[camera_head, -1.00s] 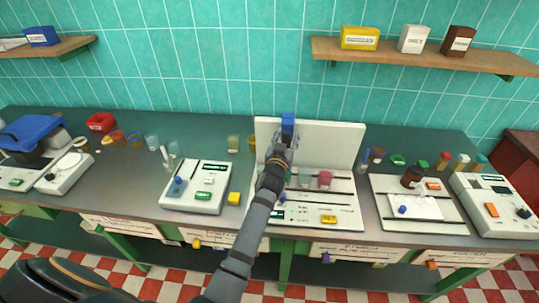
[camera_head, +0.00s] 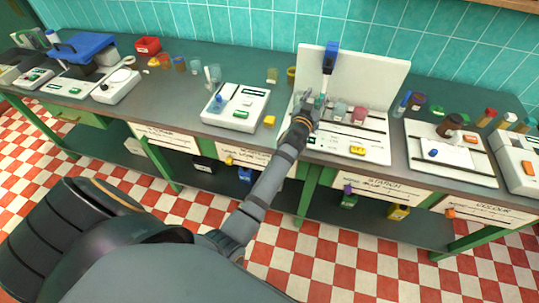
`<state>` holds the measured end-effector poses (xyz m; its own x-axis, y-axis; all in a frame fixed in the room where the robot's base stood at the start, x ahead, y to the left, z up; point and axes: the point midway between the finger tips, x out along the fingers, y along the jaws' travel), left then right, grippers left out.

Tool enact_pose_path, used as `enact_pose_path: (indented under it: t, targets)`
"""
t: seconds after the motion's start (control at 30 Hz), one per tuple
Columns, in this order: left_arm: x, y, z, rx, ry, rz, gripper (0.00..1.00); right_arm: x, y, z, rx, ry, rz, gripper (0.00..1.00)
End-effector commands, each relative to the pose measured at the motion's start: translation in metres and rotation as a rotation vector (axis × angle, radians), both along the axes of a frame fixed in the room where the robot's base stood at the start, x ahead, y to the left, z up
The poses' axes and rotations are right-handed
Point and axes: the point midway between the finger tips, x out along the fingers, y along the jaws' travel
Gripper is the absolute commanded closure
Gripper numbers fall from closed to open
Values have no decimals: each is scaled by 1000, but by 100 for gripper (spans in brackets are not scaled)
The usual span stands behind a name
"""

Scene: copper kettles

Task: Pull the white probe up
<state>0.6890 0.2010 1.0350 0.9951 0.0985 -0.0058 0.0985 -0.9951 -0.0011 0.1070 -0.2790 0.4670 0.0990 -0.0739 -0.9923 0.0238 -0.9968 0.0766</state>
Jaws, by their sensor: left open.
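A blue holder (camera_head: 330,58) is mounted at the white upright panel of a white station. A thin pale rod, seemingly the white probe (camera_head: 324,84), hangs below it, its lower part hard to make out near small beakers. My left gripper (camera_head: 309,103) is open at the left end of this station, in front of and below the blue holder. I cannot tell whether its fingers touch the probe. My right gripper is not in view.
A pink beaker (camera_head: 359,115) and a yellow block (camera_head: 357,150) are on the station right of my gripper. A white instrument (camera_head: 236,108) is to the left, and a white tray with a brown jar (camera_head: 449,127) to the right. The counter's front edge runs below.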

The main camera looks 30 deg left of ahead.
Motion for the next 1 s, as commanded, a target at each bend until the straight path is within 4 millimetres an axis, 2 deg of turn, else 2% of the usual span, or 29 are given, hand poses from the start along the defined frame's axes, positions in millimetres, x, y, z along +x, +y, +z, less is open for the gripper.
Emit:
enact_pose_path:
  t: [0.27,0.5,0.8,1.0]
  targets:
    - [-32,25,-38,0,150,61,56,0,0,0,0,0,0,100]
    - [-70,44,-73,-1,306,101,56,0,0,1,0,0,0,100]
    - [-124,58,-112,3,510,121,56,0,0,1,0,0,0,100]
    - [-147,61,-129,6,599,118,56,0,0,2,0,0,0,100]
